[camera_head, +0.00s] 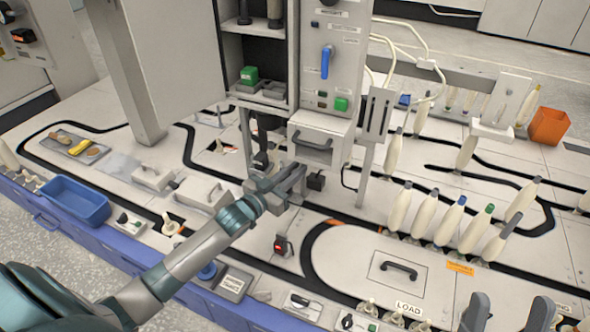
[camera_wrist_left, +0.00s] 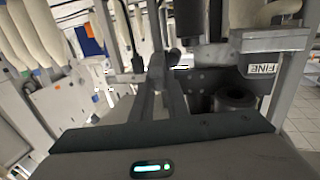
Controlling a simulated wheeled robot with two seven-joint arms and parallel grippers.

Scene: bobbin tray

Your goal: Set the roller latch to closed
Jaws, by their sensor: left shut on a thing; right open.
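My left gripper (camera_head: 290,178) reaches in below the grey cabinet, beside the drawer front. In the left wrist view its fingers (camera_wrist_left: 160,92) are shut on a small grey part, which seems to be the roller latch (camera_wrist_left: 157,68). The fingers hide much of it, and I cannot tell its set position. In the wrist view a dark roller or cup (camera_wrist_left: 234,101) and a "FINE" label (camera_wrist_left: 263,69) are to the right of the fingers. My right gripper (camera_head: 507,314) is open and empty at the bottom right of the head view.
The drawer front with a handle (camera_head: 318,143) hangs just above my left gripper. A cabinet leg (camera_head: 366,175) stands to its right. Pale bobbins (camera_head: 450,221) stand in a row further right. A blue bin (camera_head: 76,201) is at the left, and an orange bin (camera_head: 549,126) is at the right.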

